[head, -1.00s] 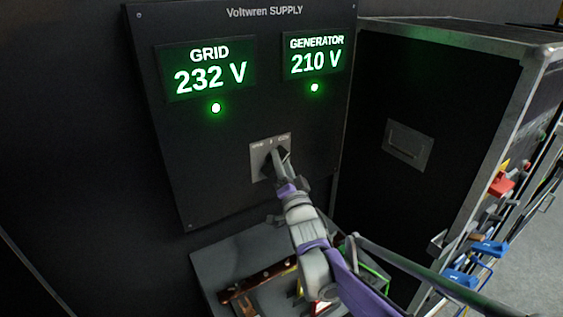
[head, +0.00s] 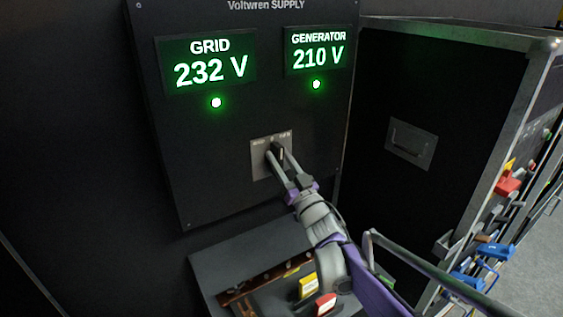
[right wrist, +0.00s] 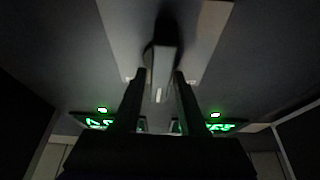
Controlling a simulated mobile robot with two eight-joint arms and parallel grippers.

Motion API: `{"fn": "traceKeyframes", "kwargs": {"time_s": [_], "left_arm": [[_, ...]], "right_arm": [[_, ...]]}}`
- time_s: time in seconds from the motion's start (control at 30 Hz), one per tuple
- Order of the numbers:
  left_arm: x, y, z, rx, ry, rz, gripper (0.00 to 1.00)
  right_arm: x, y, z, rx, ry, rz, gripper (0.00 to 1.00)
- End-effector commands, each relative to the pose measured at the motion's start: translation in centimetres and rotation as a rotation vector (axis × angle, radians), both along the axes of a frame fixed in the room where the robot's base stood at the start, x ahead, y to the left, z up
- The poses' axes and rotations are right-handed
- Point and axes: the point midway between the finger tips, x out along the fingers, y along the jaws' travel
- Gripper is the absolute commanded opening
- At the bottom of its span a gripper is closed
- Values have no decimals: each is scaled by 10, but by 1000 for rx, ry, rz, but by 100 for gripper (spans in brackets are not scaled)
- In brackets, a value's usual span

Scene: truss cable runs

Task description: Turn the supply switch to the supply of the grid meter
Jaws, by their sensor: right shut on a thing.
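The grid meter (head: 209,62) reads 232 V at the upper left of the black supply panel. The generator meter (head: 318,50) reads 210 V to its right. The supply switch sits on a grey plate (head: 257,172) below them; its dark handle (head: 280,152) bears a white mark. My right gripper (head: 276,152) is at the plate, shut on the handle with one finger on each side. The right wrist view shows the handle (right wrist: 161,70) between the fingertips, its white mark facing the camera. The plate's small labels are too blurred to read. My left gripper is out of view.
A green lamp (head: 216,103) glows under the grid meter and another (head: 316,85) under the generator meter. A black case (head: 375,120) stands close on the right, with coloured connectors along its side. A grey shelf (head: 225,262) below the panel holds yellow and red pieces.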

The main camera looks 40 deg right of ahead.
Motion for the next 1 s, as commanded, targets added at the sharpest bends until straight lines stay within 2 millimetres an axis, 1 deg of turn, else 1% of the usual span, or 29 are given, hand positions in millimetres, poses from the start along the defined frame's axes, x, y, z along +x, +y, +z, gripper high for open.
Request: {"fn": "traceKeyframes", "kwargs": {"time_s": [0.03,0.6,0.8,1.0], "left_arm": [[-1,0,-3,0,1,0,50],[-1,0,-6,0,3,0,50],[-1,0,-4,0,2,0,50],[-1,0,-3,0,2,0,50]], "right_arm": [[-1,0,-5,-48,13,-3,0],[0,6,-5,-570,70,-3,0],[0,7,-5,-708,85,-2,0],[0,8,-6,-800,96,-2,0]]}}
